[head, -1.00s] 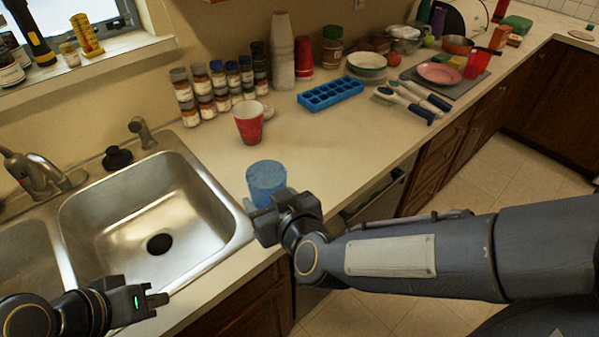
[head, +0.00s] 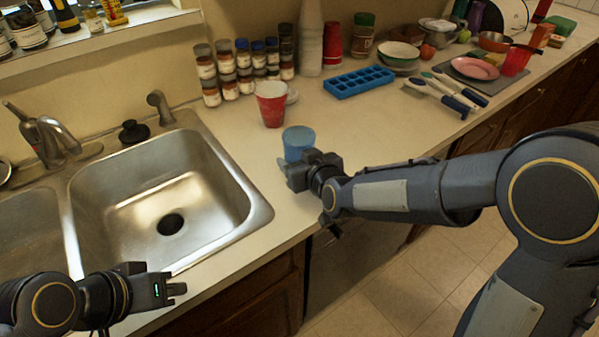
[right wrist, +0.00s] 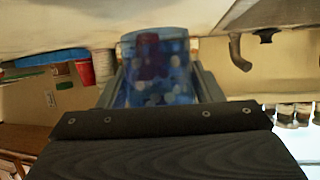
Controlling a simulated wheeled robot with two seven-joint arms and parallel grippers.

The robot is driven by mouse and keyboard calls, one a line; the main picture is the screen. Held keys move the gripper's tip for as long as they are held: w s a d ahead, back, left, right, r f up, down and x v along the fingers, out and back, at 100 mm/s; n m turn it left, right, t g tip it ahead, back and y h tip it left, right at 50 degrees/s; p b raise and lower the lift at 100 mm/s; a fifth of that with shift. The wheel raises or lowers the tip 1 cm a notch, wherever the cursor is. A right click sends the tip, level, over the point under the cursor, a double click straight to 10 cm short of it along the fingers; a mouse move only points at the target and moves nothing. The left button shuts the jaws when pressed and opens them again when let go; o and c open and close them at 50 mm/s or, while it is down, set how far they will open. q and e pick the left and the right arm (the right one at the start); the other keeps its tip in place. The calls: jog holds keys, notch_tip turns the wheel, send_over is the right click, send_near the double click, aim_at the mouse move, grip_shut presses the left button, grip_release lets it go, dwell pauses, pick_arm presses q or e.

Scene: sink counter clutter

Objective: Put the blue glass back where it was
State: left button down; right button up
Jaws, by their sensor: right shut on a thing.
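The blue glass (head: 299,140) is over the counter, right of the sink and in front of the red cup (head: 271,103). My right gripper (head: 296,168) is shut on it from the near side. In the right wrist view the see-through blue glass (right wrist: 155,68) stands between the two fingers; that view looks blurred. I cannot tell whether the base of the glass touches the counter. My left gripper (head: 176,289) is over the near edge of the sink, apart from the glass. Its finger gap does not show clearly.
The steel sink (head: 255,215) lies left of the glass. Brushes (head: 440,92) lie at the right. Bare counter (head: 350,130) surrounds the glass.

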notch_tip(320, 180, down, 3)
jog(key=shift+w+f, duration=0.15)
jog(key=shift+f+b, duration=0.15)
jog(key=shift+b, duration=0.25)
jog(key=o, duration=1.1)
